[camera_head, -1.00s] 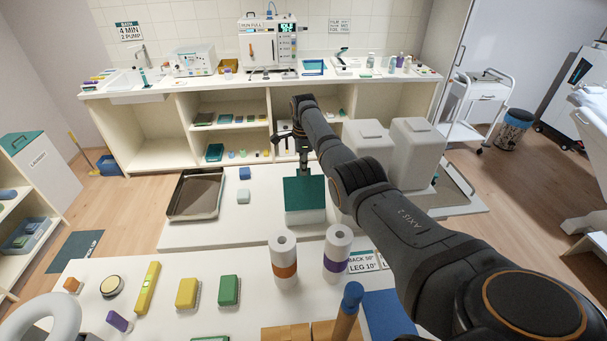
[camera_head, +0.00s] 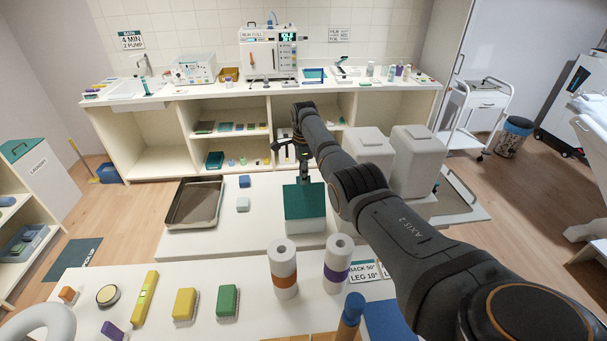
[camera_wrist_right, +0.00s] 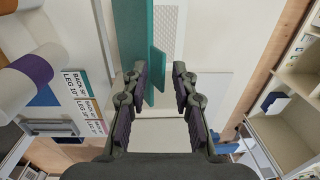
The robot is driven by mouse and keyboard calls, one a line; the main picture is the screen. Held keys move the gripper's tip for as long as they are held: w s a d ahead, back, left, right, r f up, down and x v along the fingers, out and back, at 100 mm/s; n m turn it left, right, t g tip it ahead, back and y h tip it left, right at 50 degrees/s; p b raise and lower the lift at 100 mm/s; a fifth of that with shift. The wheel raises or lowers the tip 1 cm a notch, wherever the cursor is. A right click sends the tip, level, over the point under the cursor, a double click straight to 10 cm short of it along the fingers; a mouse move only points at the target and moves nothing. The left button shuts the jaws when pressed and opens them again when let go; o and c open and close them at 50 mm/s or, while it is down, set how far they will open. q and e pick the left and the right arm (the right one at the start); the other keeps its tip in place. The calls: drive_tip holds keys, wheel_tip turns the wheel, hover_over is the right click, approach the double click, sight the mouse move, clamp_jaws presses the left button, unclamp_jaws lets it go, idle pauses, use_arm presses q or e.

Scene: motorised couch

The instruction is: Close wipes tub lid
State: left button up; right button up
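The wipes tub (camera_head: 306,226) is a white box on the white table, with a teal lid (camera_head: 305,203). In the head view the lid's broad teal face is toward me. In the right wrist view the lid (camera_wrist_right: 148,40) shows nearly edge-on as a teal strip with a small tab, so it appears raised. A pale textured panel (camera_wrist_right: 168,35) lies beside it. My right gripper (camera_head: 304,178) is at the lid's upper edge. In the wrist view its fingers (camera_wrist_right: 158,78) are apart, with the lid close to the left-hand finger; contact is unclear. My left gripper is not in view.
Two paper rolls (camera_head: 284,270) (camera_head: 337,264) stand in front of the tub.

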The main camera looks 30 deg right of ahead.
wheel_tip(320, 180, up, 12)
drive_tip(key=shift+s+a, duration=0.15)
drive_tip(key=shift+s, duration=0.1)
